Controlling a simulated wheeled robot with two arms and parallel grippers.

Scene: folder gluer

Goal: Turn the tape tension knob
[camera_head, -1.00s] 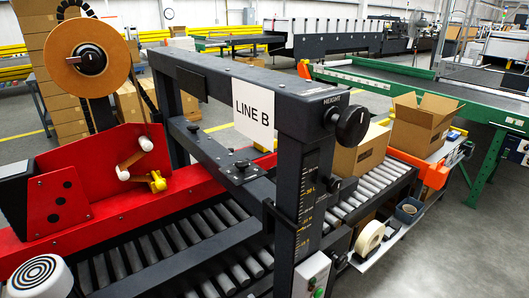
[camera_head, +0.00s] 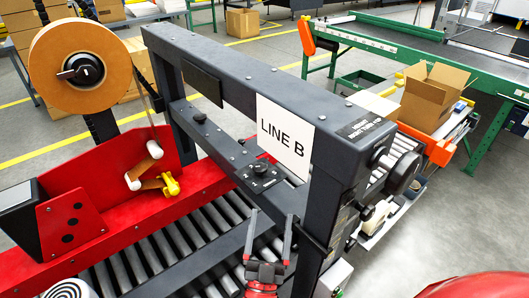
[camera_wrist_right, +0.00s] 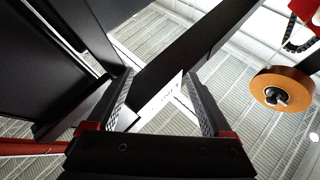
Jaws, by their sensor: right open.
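A large tan tape roll (camera_head: 80,68) stands upright at the upper left in the head view. A black knob (camera_head: 83,70) with a bar-shaped grip sits at its hub. The roll (camera_wrist_right: 296,86) and its hub knob (camera_wrist_right: 276,96) also show at the right of the wrist view. My right gripper (camera_head: 269,216) is at the lower middle of the head view, fingers up, by the dark frame. It is well right of and apart from the roll. In the wrist view the right gripper's fingers (camera_wrist_right: 158,78) are spread and empty. My left gripper is not in view.
A dark frame (camera_head: 255,75) with a LINE B sign (camera_head: 284,138) spans the rollers. A black height knob (camera_head: 404,172) is on its right end. A red tape head (camera_head: 85,205) with white rollers stands left. An open carton (camera_head: 428,98) is behind right.

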